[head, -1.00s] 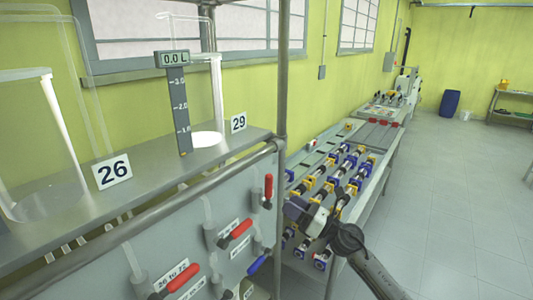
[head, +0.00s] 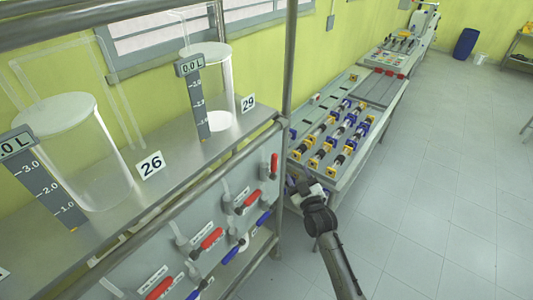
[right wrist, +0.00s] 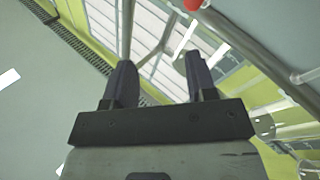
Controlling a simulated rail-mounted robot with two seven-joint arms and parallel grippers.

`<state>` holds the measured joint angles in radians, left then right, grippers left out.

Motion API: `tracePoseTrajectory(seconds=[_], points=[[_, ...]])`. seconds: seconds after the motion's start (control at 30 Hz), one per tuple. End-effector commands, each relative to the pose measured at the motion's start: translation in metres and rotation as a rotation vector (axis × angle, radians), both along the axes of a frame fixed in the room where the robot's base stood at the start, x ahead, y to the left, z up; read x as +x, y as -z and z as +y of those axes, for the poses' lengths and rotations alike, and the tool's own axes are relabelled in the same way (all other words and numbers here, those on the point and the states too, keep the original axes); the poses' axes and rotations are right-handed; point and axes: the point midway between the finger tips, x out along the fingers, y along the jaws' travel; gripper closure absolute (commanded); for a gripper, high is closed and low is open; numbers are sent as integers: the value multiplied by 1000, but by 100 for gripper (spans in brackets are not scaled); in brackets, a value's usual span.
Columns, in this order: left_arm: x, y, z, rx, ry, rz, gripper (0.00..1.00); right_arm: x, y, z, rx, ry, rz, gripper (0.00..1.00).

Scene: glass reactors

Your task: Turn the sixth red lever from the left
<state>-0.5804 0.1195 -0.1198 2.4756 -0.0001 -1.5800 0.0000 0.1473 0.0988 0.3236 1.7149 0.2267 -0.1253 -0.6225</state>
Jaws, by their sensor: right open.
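Several red levers sit on the grey reactor panel in the head view: one upright at the far right end (head: 274,165), then slanted ones toward the near left (head: 249,201), (head: 207,242), (head: 158,288). The panel's left part is out of frame, so I cannot tell which lever is sixth. My right gripper (head: 303,188) is just right of the panel's end, apart from the levers. In the right wrist view its two dark fingers (right wrist: 160,80) are open with nothing between them. A red tip (right wrist: 193,4) shows at that view's top edge. My left gripper is not in view.
Blue levers (head: 263,218) sit among the red ones. Glass vessels labelled 26 and 29 stand on the shelf (head: 190,165) above. A metal post (head: 288,60) rises at the shelf's end. A workbench (head: 350,165) with parts stands behind.

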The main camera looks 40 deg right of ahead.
Motion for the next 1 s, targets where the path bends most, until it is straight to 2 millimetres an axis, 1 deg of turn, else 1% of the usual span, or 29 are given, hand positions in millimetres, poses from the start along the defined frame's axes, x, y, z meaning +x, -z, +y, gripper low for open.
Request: tracePoseTrajectory(seconds=[0.03, 0.1, 0.2, 0.3, 0.47, 0.57, 0.8, 1.0], points=[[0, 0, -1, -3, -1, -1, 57, 2, 5, 3, 110, -38, 7, 48], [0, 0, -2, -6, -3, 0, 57, 4, 12, 8, 255, -91, 22, 48], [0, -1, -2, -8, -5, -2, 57, 7, 24, 16, 430, -148, 55, 48], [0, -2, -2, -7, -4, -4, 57, 8, 29, 18, 497, -161, 76, 48], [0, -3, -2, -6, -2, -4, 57, 18, 28, 16, 527, -163, 67, 48], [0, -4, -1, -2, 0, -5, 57, 32, 27, 14, 528, -163, 65, 48], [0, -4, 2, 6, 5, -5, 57, 77, 28, 5, 524, -162, 66, 48], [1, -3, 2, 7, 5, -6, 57, 109, 29, 0, 523, -162, 66, 48]])
